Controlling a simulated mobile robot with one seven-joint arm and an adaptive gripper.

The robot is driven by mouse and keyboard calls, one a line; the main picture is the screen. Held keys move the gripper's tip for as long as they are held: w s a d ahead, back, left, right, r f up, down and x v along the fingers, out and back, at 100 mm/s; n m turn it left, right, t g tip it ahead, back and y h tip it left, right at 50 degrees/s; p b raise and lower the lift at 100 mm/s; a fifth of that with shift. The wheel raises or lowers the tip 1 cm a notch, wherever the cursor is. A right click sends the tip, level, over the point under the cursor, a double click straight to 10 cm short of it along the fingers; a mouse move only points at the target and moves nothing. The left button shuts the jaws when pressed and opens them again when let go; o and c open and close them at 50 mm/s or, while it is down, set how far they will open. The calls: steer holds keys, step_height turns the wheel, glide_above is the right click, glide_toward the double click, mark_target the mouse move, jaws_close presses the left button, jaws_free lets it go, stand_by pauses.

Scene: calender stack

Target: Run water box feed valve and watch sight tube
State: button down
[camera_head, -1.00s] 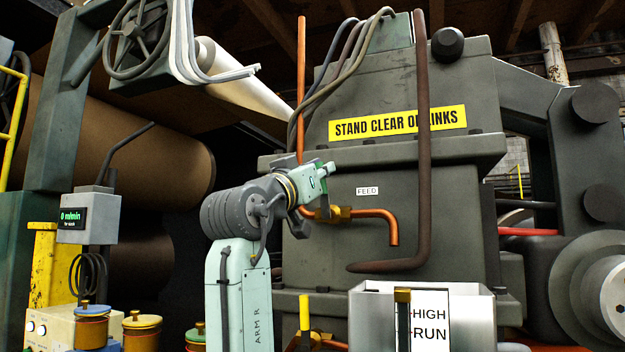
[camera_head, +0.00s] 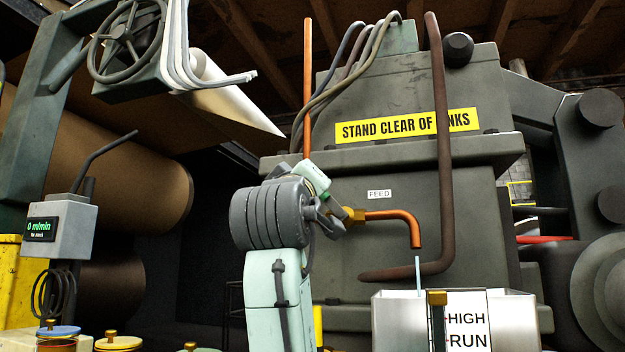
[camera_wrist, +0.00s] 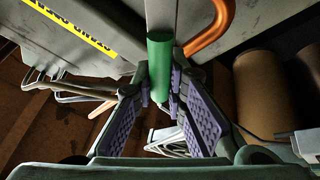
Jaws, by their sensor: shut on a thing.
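The orange copper feed pipe carries a brass valve (camera_head: 353,215) below the FEED label (camera_head: 380,194). My gripper (camera_head: 330,212) is at this valve, partly hidden by my own wrist. In the wrist view, its purple-padded fingers (camera_wrist: 163,92) are shut on a green valve handle (camera_wrist: 160,55). A thin, pale-blue water stream (camera_head: 418,272) falls from the downturned spout (camera_head: 415,238) into the pale metal water box (camera_head: 400,320). The dark sight tube (camera_head: 438,325) with a brass top stands before the HIGH and RUN marks (camera_head: 468,330). I cannot make out a level in it.
A dark bent pipe (camera_head: 442,150) hangs right of the spout, close behind the box. A grey readout box (camera_head: 60,230) shows 0 m/min at left. Lidded pots (camera_head: 118,343) stand low at left. A yellow sign (camera_head: 407,123) marks the machine housing.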

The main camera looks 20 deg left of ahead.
steer(key=shift+a+f+n+y, duration=0.35)
steer(key=shift+n+y, duration=0.25)
steer(key=shift+n, duration=0.3)
steer(key=c, duration=1.6)
jaws_free()
steer(key=v, duration=1.2)
steer(key=shift+r, duration=0.2)
stand_by(3.7)
